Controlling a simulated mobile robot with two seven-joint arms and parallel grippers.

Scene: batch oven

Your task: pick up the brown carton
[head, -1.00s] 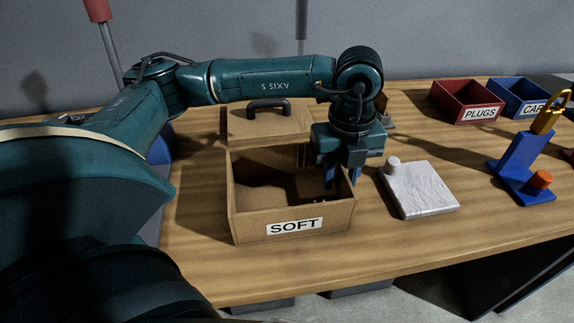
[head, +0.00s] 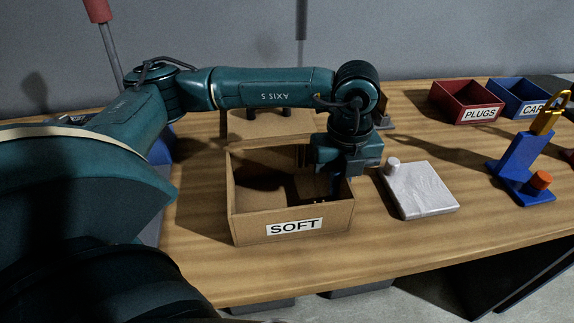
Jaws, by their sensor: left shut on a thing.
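The brown carton (head: 249,221) is an open-topped box with a white label reading SOFT on its front wall. It stands upright on the wooden table, left of the picture's middle. My left gripper (head: 342,183) points down over the carton's right wall and is shut on the carton there. One blue finger shows inside the carton beside that wall; the other finger is mostly hidden. The carton's inside is partly in shadow, and a few small pale marks show near its right front corner. My right gripper is not in view.
A brown lidded block with a dark handle (head: 268,125) stands close behind the carton. A white slab with a knob (head: 422,191) lies just right of it. Further right are a blue stand (head: 516,157), a red PLUGS bin (head: 452,104) and another blue bin (head: 507,91). The table front is clear.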

